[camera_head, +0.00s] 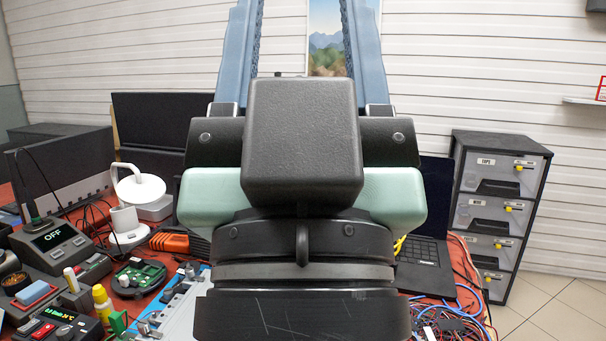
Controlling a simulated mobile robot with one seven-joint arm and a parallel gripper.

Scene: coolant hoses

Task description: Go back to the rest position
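My gripper (303,20) fills the middle of the head view, raised and pointing up and away from the camera. Its two blue-grey fingers stand well apart, with the wall and a landscape picture (327,60) showing between them. The fingers run out of the top of the frame, so their tips are cut off. I see nothing held between the visible parts. My black and pale green wrist hides the middle of the workbench. I cannot make out any coolant hoses with certainty.
The red-topped bench holds an OFF-marked station (50,243), a white lamp (140,195), a green circuit board (138,277), a yellow bottle (102,303) and a laptop (425,250). Tangled wires (450,322) lie at the right. A drawer cabinet (497,215) stands on the tiled floor, which is clear beside it.

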